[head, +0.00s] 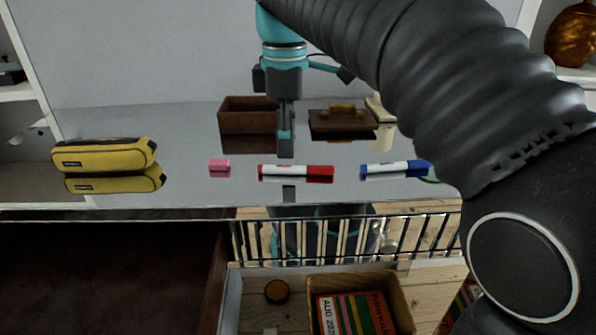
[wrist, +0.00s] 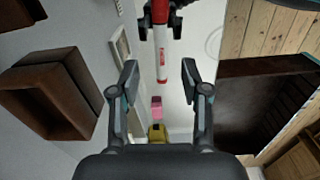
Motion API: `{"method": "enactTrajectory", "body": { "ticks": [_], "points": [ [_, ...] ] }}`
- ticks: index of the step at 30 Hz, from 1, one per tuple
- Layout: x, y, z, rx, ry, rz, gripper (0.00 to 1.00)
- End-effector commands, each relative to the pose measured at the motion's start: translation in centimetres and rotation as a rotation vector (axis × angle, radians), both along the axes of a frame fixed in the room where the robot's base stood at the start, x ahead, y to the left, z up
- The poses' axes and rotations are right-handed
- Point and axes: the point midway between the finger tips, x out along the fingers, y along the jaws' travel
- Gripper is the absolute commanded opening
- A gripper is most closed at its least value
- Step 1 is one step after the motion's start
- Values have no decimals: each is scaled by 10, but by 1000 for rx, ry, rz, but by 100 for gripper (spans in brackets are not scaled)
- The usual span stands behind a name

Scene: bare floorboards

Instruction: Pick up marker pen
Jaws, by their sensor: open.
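A red and white marker pen (head: 300,173) lies on the glossy white tabletop, near its front edge; it also shows in the wrist view (wrist: 162,48). A blue and white marker pen (head: 392,169) lies to its right. My gripper (head: 286,148) points down, just behind the red marker in the head view. In the wrist view my gripper (wrist: 160,82) is open and empty, its two fingers apart, with one end of the red marker reaching into the gap between them. I cannot tell the height above the table.
A pink eraser (head: 220,168) and a yellow pencil case (head: 104,156) lie to the left. A brown open box (head: 235,123) and a brown item with a tan handle (head: 335,124) stand behind. A wooden bin (head: 397,300) with books is below the table.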

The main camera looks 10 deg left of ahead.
Motion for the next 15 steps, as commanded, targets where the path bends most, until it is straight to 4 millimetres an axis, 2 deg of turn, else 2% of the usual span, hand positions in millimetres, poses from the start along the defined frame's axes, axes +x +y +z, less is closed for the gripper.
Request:
{"method": "enactTrajectory", "body": {
  "ticks": [6,9,15],
  "points": [
    [-2,1,-33,-1,3,0,47],
    [-2,1,-42,-1,2,0,47],
    [-1,2,-46,0,0,0,47]
  ]
}}
